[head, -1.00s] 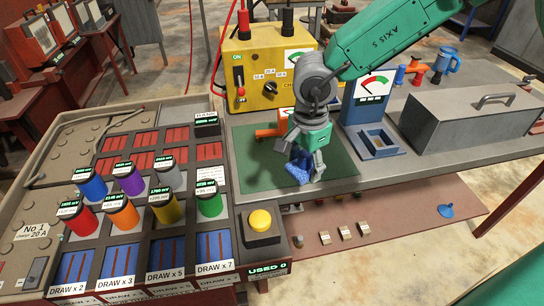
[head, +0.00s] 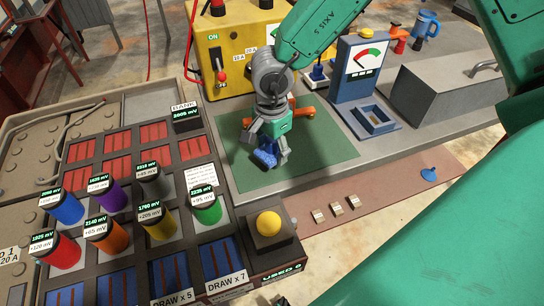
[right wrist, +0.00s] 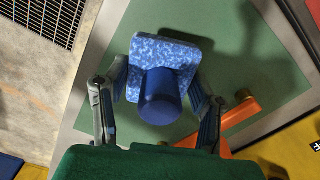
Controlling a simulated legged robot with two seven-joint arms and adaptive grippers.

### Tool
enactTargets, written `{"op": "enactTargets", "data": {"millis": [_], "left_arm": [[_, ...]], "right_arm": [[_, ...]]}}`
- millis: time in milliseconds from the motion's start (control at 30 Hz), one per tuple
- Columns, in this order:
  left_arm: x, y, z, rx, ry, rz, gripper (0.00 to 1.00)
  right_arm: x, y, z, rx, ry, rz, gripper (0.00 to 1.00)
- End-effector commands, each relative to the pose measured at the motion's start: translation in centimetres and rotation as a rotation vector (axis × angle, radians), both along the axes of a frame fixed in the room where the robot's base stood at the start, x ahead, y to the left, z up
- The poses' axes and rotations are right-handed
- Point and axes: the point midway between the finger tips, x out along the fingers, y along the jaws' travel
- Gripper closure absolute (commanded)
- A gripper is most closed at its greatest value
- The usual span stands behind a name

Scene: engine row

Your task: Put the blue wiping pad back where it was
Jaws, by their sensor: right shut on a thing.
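The blue wiping pad (head: 264,159) is a mottled blue square with a darker blue round knob, clear in the right wrist view (right wrist: 150,50). My right gripper (head: 268,150) points down and is shut on the pad, its fingers on either side of the knob in the right wrist view (right wrist: 158,92). The pad is over the left part of the green mat (head: 320,152) on the grey bench. I cannot tell whether it touches the mat. My left gripper is not in view.
An orange part (head: 305,112) lies on the mat behind and right of my gripper. The yellow charger box (head: 228,62) stands behind. A blue meter stand (head: 355,75) is to the right. The rack of coloured cylinders (head: 118,205) and a yellow button (head: 269,223) are at left and front.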

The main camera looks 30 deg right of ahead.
Motion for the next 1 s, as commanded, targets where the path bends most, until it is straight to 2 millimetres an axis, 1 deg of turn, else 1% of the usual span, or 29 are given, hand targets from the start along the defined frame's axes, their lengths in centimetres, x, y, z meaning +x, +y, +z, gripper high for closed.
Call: {"op": "enactTargets", "data": {"millis": [100, 200, 500, 533, 567, 867, 1000], "left_arm": [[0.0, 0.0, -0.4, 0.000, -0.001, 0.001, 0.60], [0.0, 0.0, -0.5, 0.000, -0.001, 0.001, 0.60], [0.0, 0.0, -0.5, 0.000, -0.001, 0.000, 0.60], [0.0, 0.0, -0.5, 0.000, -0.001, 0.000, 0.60], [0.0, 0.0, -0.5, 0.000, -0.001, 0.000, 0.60], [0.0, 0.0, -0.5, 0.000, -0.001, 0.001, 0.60], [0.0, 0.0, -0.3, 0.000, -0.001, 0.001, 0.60]], "right_arm": [[-0.1, -0.1, -1.9, 0.000, 0.003, 0.001, 0.77], [-0.1, -0.3, -3.1, 0.003, 0.001, -0.001, 0.77], [-0.1, -0.4, -3.3, 0.005, 0.000, -0.001, 0.77], [-0.1, -0.4, -3.2, 0.004, 0.000, -0.001, 0.39], [-0.1, -0.3, -3.2, 0.004, 0.001, 0.000, 0.29], [0.0, -0.1, -3.1, 0.001, 0.000, 0.000, 0.29], [0.0, -0.2, -2.2, 0.003, -0.002, -0.002, 0.29]]}}
